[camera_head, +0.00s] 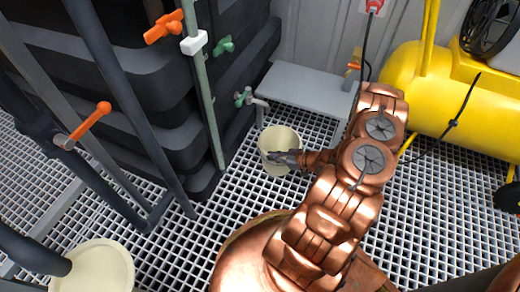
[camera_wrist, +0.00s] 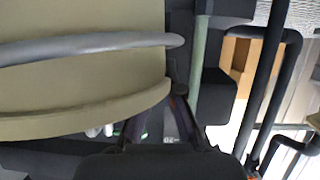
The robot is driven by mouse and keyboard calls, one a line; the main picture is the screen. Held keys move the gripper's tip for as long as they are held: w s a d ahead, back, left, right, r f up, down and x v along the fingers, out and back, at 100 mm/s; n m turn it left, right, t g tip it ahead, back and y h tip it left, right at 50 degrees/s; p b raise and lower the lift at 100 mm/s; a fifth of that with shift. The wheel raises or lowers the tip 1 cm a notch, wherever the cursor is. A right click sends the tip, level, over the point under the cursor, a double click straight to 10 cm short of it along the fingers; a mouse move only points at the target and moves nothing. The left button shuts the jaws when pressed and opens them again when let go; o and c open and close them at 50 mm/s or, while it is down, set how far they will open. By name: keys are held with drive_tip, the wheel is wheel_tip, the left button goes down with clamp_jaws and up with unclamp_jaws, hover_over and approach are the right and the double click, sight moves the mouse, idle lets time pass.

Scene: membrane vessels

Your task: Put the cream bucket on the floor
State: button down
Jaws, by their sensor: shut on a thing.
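The cream bucket (camera_head: 281,138) is right of the dark vessel, just below a small grey outlet pipe in the head view. My gripper (camera_head: 286,157) reaches it from the right and is shut on it, at its near side. In the wrist view the bucket (camera_wrist: 80,80) fills the upper left, with a grey curved bar, perhaps its handle, across it and a thick rim below. My gripper's dark fingers (camera_wrist: 160,128) show beside that rim; their exact contact is hidden. I cannot tell whether the bucket touches the floor grating (camera_head: 225,205).
A second cream round container (camera_head: 95,268) stands at the lower left under a dark pipe. Black stacked vessels (camera_head: 150,95) with orange-handled valves rise on the left. A yellow tank (camera_head: 440,100) stands right, and a grey ledge (camera_head: 310,90) lies behind. Grating in the middle is open.

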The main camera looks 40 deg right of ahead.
sight(260, 142)
drive_tip(key=w, duration=0.3)
drive_tip(key=w+b, duration=0.1)
drive_tip(key=w, duration=0.2)
drive_tip(key=w+f+b, duration=0.1)
drive_tip(key=w, duration=0.2)
drive_tip(key=shift+w, duration=0.2)
drive_tip(key=shift+f+b, duration=1.15)
drive_tip(key=shift+f, duration=0.6)
drive_tip(key=shift+r, duration=0.1)
drive_tip(key=c, duration=1.3)
unclamp_jaws()
